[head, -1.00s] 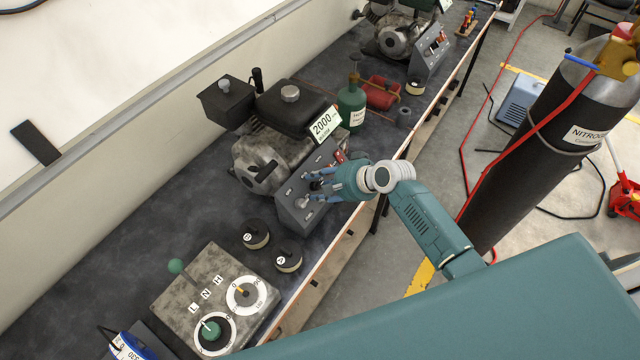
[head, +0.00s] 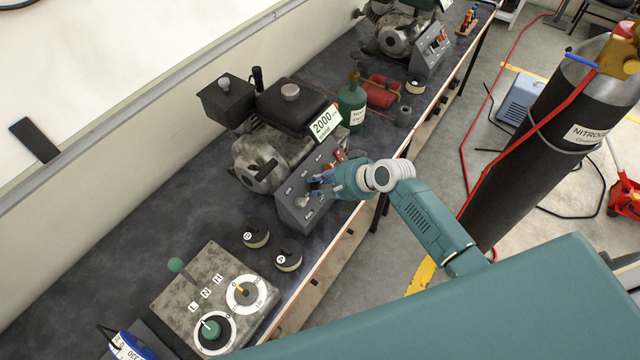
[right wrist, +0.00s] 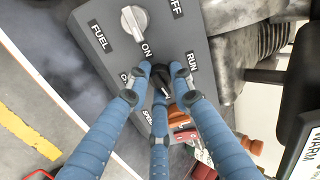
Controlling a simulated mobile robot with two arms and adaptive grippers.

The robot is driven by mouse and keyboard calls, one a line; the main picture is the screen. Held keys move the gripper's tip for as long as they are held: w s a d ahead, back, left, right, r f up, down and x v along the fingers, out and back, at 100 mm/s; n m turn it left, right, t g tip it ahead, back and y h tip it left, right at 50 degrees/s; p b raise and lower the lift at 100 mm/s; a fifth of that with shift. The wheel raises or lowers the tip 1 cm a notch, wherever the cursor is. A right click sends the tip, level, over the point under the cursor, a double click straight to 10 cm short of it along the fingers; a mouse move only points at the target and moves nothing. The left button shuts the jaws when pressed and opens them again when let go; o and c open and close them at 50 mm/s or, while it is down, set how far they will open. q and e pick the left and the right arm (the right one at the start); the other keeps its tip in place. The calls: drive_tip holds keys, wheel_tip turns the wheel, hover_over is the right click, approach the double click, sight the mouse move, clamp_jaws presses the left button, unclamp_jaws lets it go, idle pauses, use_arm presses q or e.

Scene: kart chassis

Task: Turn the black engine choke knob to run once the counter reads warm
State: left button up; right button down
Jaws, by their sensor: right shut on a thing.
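The black choke knob (right wrist: 162,80) is on the grey engine panel (head: 293,212), between the CHOKE and RUN labels. My right gripper (head: 322,182) is shut around it, with three blue fingers pointing at the panel. The fingers partly cover the knob, so I cannot tell where it points. The counter (head: 323,123) on the engine (head: 262,165) reads 2000 in the head view. Its edge in the right wrist view (right wrist: 308,158) reads WARM. My left gripper is not in view.
A light fuel knob (right wrist: 134,22) sits beside the choke knob at ON. A red part (head: 340,155) is just beyond my fingers. Two round weights (head: 288,256) and a lever box (head: 180,295) stand nearer. A green bottle (head: 352,105) stands farther back.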

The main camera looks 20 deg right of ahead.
drive_tip(key=n+b, duration=0.1)
drive_tip(key=n, duration=0.2)
drive_tip(key=shift+f+n, duration=0.1)
drive_tip(key=shift+n, duration=0.2)
drive_tip(key=n+b, duration=0.1)
drive_tip(key=n, duration=0.3)
drive_tip(key=shift+n+b, duration=0.3)
drive_tip(key=n+b, duration=0.2)
drive_tip(key=n, duration=0.2)
drive_tip(key=shift+d, duration=0.1)
drive_tip(key=shift+n+b, duration=0.8)
drive_tip(key=shift+n, duration=1.3)
drive_tip(key=c, duration=1.5)
unclamp_jaws()
drive_tip(key=v, duration=1.2)
drive_tip(key=shift+s, duration=0.1)
